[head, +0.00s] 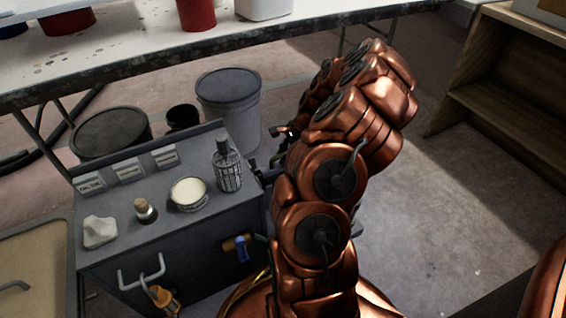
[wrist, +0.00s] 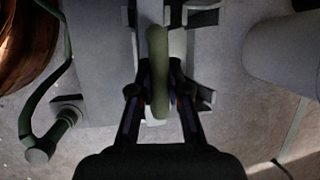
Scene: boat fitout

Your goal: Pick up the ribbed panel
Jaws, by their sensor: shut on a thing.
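My gripper (wrist: 157,84) is shut on a narrow olive-green piece (wrist: 158,60) with rounded ends, which stands lengthwise between the two dark fingers in the wrist view. I see only its narrow side and no ribs, so I cannot tell whether it is the ribbed panel. Behind it are a pale grey surface and grey bracket-like parts (wrist: 203,14). In the head view my copper arm hides most of my gripper and what it holds, beside the right side of the grey cabinet (head: 190,240). No ribbed panel shows clearly there.
The cabinet top carries a caged bottle (head: 229,168), a cream-filled tin (head: 189,193), a small corked jar (head: 145,210) and a white lump (head: 99,231). Grey buckets (head: 232,108) stand behind, under a white table (head: 170,48). A wooden shelf (head: 510,90) stands right; floor between is clear.

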